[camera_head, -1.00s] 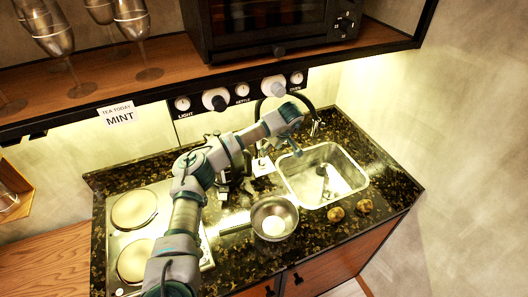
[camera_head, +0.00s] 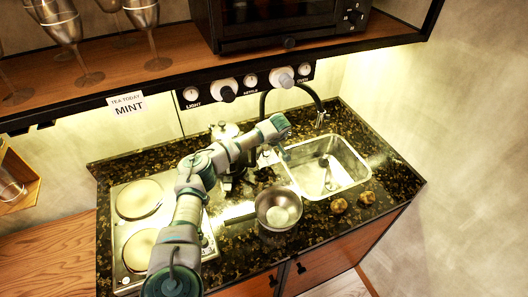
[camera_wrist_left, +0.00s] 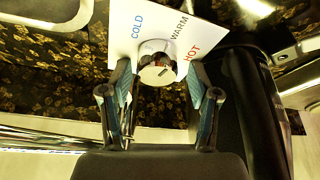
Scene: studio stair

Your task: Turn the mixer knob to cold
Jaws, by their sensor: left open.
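The mixer knob (camera_wrist_left: 157,73) is a small round pale knob on a white plate (camera_wrist_left: 126,47) marked COLD, WARM and HOT in the left wrist view. A dark line shows on the knob, but I cannot tell which word it points to. My left gripper (camera_wrist_left: 159,98) is open, with one finger on each side just short of the knob. I cannot tell whether either finger touches it. In the head view my left gripper (camera_head: 281,144) is above the counter by the sink's left rear corner, and my arm hides most of the plate. My right gripper is not in view.
The sink (camera_head: 358,178) lies right of my gripper, with a black curved faucet (camera_head: 309,91) behind. A metal bowl (camera_head: 265,212) and two brown round items (camera_head: 339,205) sit in front. A hob (camera_head: 125,240) is at left. The shelf (camera_head: 170,76) with a knob panel (camera_head: 205,99) overhangs the back.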

